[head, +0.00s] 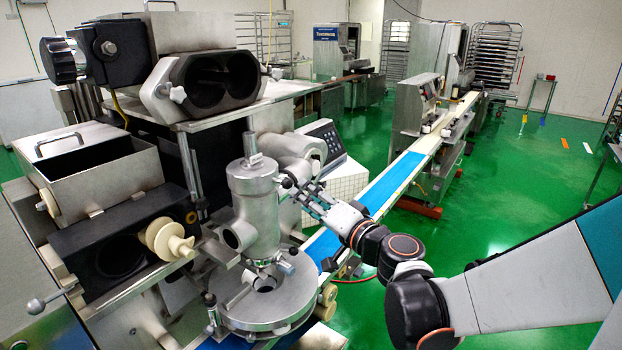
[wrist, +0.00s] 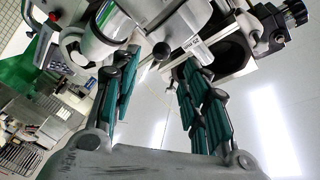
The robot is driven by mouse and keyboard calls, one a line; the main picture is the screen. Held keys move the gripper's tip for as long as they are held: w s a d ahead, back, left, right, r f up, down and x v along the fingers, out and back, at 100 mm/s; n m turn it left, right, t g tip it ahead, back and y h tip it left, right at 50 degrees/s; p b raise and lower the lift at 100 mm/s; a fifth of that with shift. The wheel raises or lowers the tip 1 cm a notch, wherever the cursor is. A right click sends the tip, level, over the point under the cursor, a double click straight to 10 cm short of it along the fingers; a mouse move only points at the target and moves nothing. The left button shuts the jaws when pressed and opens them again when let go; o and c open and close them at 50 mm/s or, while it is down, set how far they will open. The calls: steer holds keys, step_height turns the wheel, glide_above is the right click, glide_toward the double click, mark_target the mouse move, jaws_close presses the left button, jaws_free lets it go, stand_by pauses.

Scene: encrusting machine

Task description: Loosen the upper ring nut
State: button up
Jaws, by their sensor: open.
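The encrusting machine's upright steel cylinder (head: 252,200) stands at the centre of the head view, with a wide collar at its top (head: 252,172) and a thin post above. Which part is the upper ring nut, I cannot tell for certain; this collar looks like it. My gripper (head: 297,190) is just right of the cylinder, pointing at its upper part. In the wrist view my gripper (wrist: 160,68) is open, its two green-padded fingers wide apart with nothing held. Steel machine parts (wrist: 150,12) show beyond the fingertips; contact is not visible.
A round steel plate (head: 265,305) lies below the cylinder. A control panel (head: 325,140) and a steel housing (head: 285,150) stand close behind my gripper. A blue-and-white conveyor (head: 390,182) runs to the back right.

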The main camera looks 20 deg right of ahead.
mark_target(282, 182)
steer(key=v, duration=0.3)
steer(key=shift+s+a, duration=0.1)
steer(key=shift+a, duration=0.05)
steer(key=shift+w, duration=0.25)
steer(key=c, duration=0.7)
steer(key=w+d+y, duration=0.2)
steer(key=w, duration=0.1)
steer(key=w+d+r+g+y, duration=0.1)
steer(key=w, duration=0.1)
steer(key=shift+w, duration=0.2)
jaws_close()
steer(key=w+d+g+y, duration=0.2)
steer(key=w+d+y, duration=0.2)
steer(key=d, duration=0.2)
steer(key=a+f+b+x, duration=0.1)
steer(key=x, duration=0.9)
steer(key=shift+g, duration=0.3)
steer(key=shift+s+a+f+b, duration=0.1)
steer(key=shift+s+a+b, duration=0.15)
steer(key=shift+s, duration=0.75)
steer(key=shift+s+a+b, duration=0.15)
steer(key=shift+s+a, duration=0.15)
steer(key=shift+s, duration=0.75)
